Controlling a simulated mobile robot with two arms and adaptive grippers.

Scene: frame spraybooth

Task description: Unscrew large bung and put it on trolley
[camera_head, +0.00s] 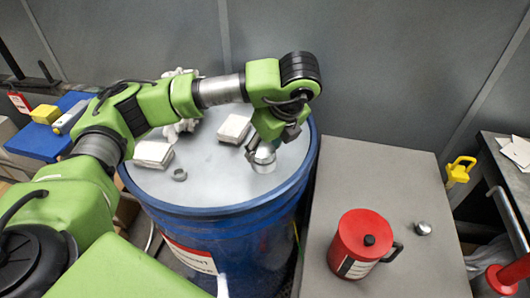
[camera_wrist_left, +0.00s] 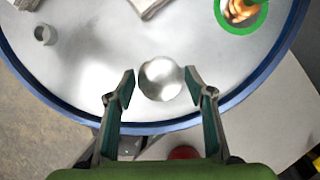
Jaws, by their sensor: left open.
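The large bung (camera_head: 264,160) is a round silver piece on the lid of the blue drum (camera_head: 228,208), near its front right edge. In the left wrist view the bung (camera_wrist_left: 162,79) shows as a shiny disc. My left gripper (camera_head: 266,142) points down over it. Its fingers (camera_wrist_left: 160,82) are open, one on each side of the bung, with a gap showing on both sides. A grey-topped surface (camera_head: 430,180) stands right of the drum; another unit with a tube rail (camera_head: 508,215) is at the far right. I cannot tell which is the trolley. My right gripper is out of view.
A smaller grey ring-shaped fitting (camera_head: 179,174) and white cloth stacks (camera_head: 234,128) are on the lid. A red can (camera_head: 362,243) and a small silver cap (camera_head: 423,228) stand on the grey top, whose back half is clear. A yellow-handled item (camera_head: 459,170) is beyond its right edge.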

